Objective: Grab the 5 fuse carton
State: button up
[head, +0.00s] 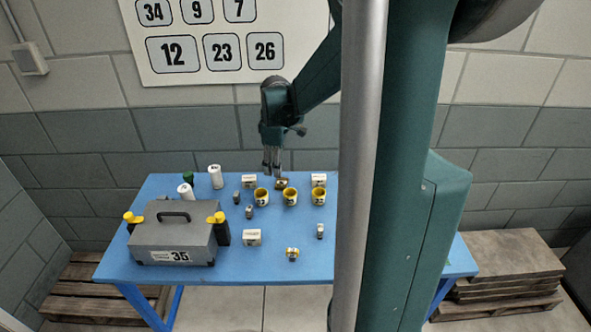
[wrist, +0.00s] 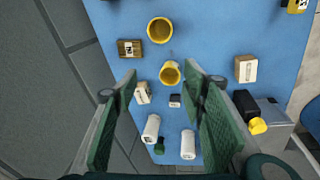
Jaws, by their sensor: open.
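Several small cream cartons with dark labels stand on the blue table, their numbers too small to read, so I cannot tell which is the 5 fuse carton. In the head view one carton (head: 249,181) is at the back left of my gripper, one (head: 318,180) at the back right, and one (head: 251,237) near the front. The wrist view shows the back-left carton (wrist: 142,93) by the left finger and the front carton (wrist: 246,68) to the right. My gripper (head: 272,170) is open and empty, above the table's back part. Its fingers (wrist: 160,72) show spread in the wrist view.
Yellow cups (head: 290,198) stand in a row mid-table. A grey toolbox (head: 172,240) marked 35 fills the left. White bottles (head: 215,176) stand behind it. The front middle of the blue table (head: 275,270) is mostly clear.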

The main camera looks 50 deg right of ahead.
jog(key=d+f+n+g+p, duration=0.15)
jog(key=d+f, duration=0.35)
jog(key=d, duration=0.7)
jog(key=n+y+p, duration=0.1)
jog(key=p, duration=0.2)
send_over(319, 177)
notch_tip(319, 177, down, 6)
jog(key=shift+w+r, duration=0.1)
jog(key=shift+w, duration=0.05)
jog(key=shift+f+b, duration=0.3)
jog(key=shift+f, duration=1)
jog(key=shift+f+b, duration=0.45)
jog(key=shift+f, duration=2.2)
jog(key=c, duration=1)
